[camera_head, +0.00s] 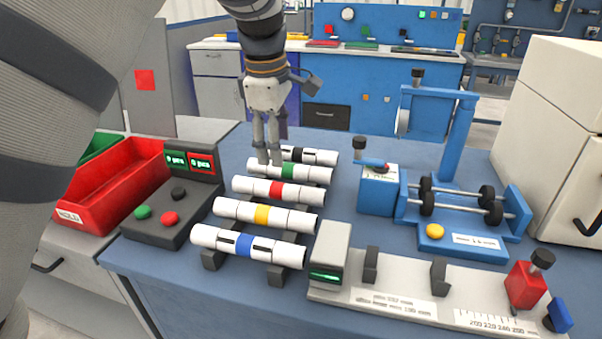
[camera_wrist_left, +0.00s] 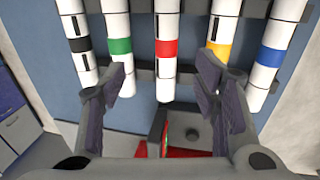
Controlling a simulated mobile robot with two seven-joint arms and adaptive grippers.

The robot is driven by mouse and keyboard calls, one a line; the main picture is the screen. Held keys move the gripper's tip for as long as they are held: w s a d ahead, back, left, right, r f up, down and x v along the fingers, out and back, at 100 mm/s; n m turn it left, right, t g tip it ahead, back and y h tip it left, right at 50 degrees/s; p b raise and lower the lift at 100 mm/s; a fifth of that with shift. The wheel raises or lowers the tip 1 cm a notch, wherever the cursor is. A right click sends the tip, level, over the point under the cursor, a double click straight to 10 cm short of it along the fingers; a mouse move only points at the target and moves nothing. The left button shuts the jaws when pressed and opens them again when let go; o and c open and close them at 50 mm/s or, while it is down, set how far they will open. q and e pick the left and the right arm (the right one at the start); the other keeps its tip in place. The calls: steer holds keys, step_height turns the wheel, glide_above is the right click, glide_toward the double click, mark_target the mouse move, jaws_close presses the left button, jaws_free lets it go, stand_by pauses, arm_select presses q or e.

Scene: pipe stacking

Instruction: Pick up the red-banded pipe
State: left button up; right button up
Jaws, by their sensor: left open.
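The red-banded pipe (camera_head: 300,192), white with a red band in the middle, lies third in a row of pipes on a dark rack. In the left wrist view the red-banded pipe (camera_wrist_left: 166,75) runs up the picture between the spread fingers. My left gripper (camera_head: 268,160) is open and points down. In the head view its fingertips overlap the left part of the green-banded pipe (camera_head: 310,176), just behind the red-banded one. My left gripper (camera_wrist_left: 166,85) holds nothing. Its height above the pipes is hard to tell. My right gripper is not in view.
Black-banded (camera_head: 320,157), yellow-banded (camera_head: 290,219) and blue-banded (camera_head: 278,249) pipes lie parallel on the rack, with narrow gaps. A button box (camera_head: 180,205) and red bin (camera_head: 115,180) stand left. A grey measuring fixture (camera_head: 385,300) and blue roller device (camera_head: 455,240) stand right.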

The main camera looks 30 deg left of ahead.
mark_target(277, 184)
arm_select(q)
steer(key=f, duration=0.7)
steer(key=a+f, duration=0.1)
steer(key=f, duration=0.2)
steer(key=shift+w+f+b, duration=0.3)
steer(key=shift+f, duration=0.05)
steer(key=shift+w+f, duration=0.2)
steer(key=shift+f, duration=0.25)
steer(key=c, duration=1.3)
